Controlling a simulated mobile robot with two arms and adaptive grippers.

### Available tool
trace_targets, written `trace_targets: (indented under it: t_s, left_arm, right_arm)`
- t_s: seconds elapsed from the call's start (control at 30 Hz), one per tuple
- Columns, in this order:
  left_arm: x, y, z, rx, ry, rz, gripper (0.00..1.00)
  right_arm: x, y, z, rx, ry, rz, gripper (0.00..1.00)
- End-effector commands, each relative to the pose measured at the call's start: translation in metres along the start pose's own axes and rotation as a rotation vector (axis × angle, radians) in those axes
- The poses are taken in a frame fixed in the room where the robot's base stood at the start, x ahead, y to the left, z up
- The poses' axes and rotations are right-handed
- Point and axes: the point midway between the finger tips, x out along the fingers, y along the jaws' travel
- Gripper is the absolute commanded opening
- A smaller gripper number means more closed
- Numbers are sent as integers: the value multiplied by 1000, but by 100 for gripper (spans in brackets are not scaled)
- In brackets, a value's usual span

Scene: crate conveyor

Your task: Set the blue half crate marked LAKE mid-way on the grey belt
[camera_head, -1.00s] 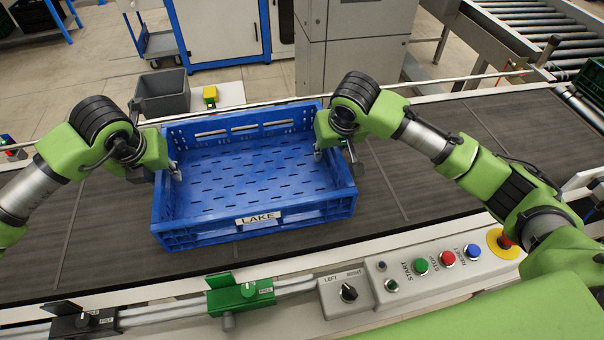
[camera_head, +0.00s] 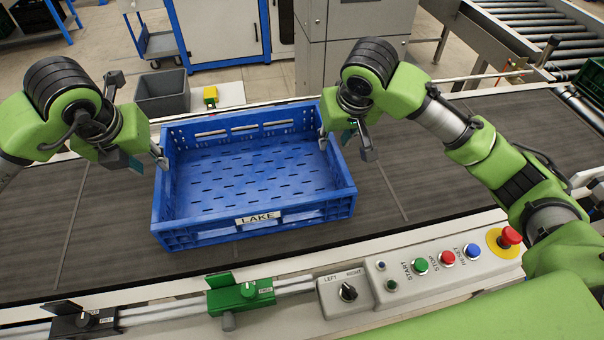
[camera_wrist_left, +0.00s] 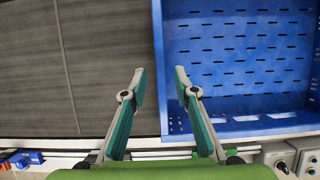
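The blue half crate (camera_head: 254,228) with a white LAKE label sits upright and empty on the grey belt (camera_head: 440,160), its labelled side towards me. My left gripper (camera_head: 148,155) is open above the crate's left wall. In the left wrist view its spread fingers (camera_wrist_left: 160,88) stand either side of the line of that wall, and the crate (camera_wrist_left: 245,124) shows at the right. My right gripper (camera_head: 345,147) is open at the top of the crate's right wall, one finger inside and one outside as seen from above. Neither gripper visibly grips the crate.
A control panel (camera_head: 400,303) with buttons and a LEFT/RIGHT switch (camera_head: 348,291) lies along the near edge. A green clamp-like unit (camera_head: 240,297) and a black one (camera_head: 86,322) sit on the near rail. A grey bin (camera_head: 163,92) stands beyond the belt.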

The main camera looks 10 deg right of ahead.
Motion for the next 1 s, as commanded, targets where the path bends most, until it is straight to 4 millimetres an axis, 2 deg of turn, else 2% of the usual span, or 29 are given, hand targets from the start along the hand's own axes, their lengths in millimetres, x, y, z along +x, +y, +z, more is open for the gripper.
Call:
trace_targets:
  t_s: [0.1, 0.23, 0.37, 0.83, 0.93, 1.0]
  left_arm:
    - [0, 0, 0, 0, 0, 0, 28]
    - [0, 0, 0, 0, 0, 0, 28]
    - [0, 0, 0, 0, 0, 0, 28]
    - [0, 0, 0, 0, 0, 0, 28]
    - [-8, 0, 3, 0, 0, 0, 28]
    - [-21, 0, 9, 0, -1, 0, 28]
  right_arm:
    - [-21, 0, -1, 0, 3, -1, 28]
    - [-35, 0, 0, -1, 1, 0, 28]
    - [-40, 0, 0, 0, 0, 1, 28]
    - [-40, 0, 0, 0, -1, 0, 28]
    - [-48, 0, -3, 0, 0, 0, 28]
    - [-60, 0, -8, 0, 0, 0, 28]
